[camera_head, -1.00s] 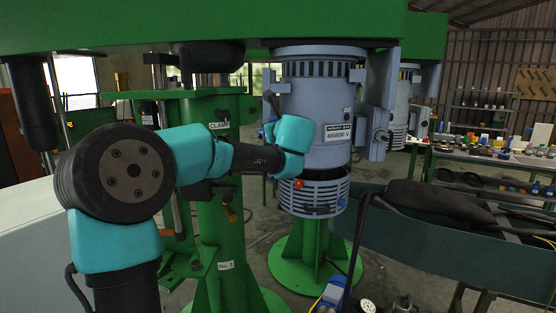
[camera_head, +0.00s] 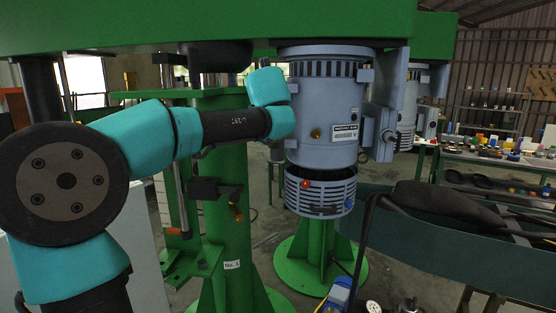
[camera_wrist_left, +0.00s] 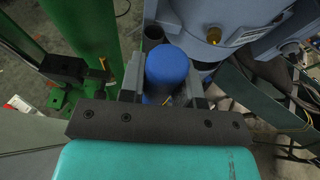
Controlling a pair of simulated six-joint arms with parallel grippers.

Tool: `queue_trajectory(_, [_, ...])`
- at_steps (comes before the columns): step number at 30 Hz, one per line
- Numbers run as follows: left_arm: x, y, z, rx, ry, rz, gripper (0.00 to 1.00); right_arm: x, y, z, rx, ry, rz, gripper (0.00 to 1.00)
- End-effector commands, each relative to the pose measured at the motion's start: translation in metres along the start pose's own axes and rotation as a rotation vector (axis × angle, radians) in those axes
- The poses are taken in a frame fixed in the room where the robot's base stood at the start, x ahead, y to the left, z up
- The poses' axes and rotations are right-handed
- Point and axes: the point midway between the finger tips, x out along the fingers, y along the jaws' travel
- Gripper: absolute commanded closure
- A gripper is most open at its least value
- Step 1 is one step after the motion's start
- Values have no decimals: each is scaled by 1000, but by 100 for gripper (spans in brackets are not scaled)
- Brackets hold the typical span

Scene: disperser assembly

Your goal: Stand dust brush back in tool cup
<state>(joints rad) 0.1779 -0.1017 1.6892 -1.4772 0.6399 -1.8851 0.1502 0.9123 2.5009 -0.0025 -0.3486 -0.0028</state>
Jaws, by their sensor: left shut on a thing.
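In the left wrist view, my left gripper (camera_wrist_left: 164,97) is shut on a blue round-ended thing (camera_wrist_left: 166,68), which fits the dust brush's handle. Its lower part and any bristles are hidden. A dark round opening (camera_wrist_left: 153,36) shows just beyond the blue thing. It may be the tool cup, but I cannot tell for sure, nor whether the two touch. In the head view my left arm reaches to the grey-blue motor (camera_head: 322,110), and its teal wrist hides the gripper and the brush. My right gripper is not in view.
The motor stands close to my left wrist, with a brass fitting (camera_wrist_left: 214,36) on its side. A green column (camera_head: 222,200) with a black clamp bracket (camera_head: 212,190) stands beneath my left forearm. A green beam (camera_head: 200,22) runs above. A bench with small parts (camera_head: 500,150) is at right.

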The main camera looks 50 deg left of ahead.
Motion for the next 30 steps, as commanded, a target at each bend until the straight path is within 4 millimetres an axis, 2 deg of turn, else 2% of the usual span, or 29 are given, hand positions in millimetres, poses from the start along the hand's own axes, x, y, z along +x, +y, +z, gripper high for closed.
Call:
queue_trajectory(5, [3,0,1,0,0,1,100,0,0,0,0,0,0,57])
queue_trajectory(8, [13,0,4,-1,1,2,100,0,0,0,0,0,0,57])
queue_trajectory(21, [89,0,29,-2,0,3,100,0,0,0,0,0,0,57])
queue_trajectory(30, [134,0,44,-2,-1,2,100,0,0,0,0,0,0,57])
